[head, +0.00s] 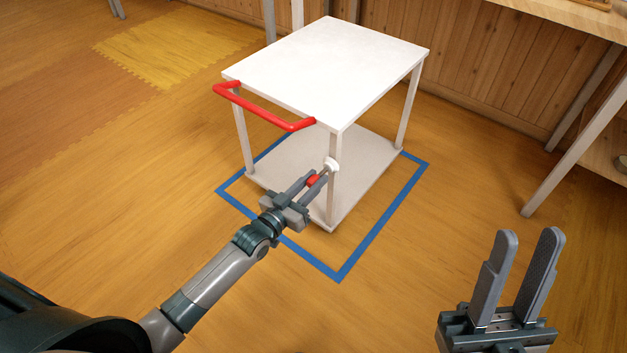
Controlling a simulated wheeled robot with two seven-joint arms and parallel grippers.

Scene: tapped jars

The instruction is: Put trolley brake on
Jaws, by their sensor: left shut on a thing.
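The white trolley (335,62) stands upright on the wooden floor, with a flat top, a lower shelf and a red push handle (262,112) on its near left side. A small red brake lever (313,181) sticks out from a white round hub (331,164) on the trolley's near leg. My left gripper (314,182) is shut on the red brake lever, and its fingers hide part of it. My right gripper (522,245) is open and empty at the lower right, apart from the trolley.
A blue tape outline (385,218) on the floor surrounds the trolley's base. A table (570,18) with pale legs stands at the upper right, by a wood-panelled wall (480,70). A yellow mat (180,45) lies at the upper left. The floor left of the trolley is clear.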

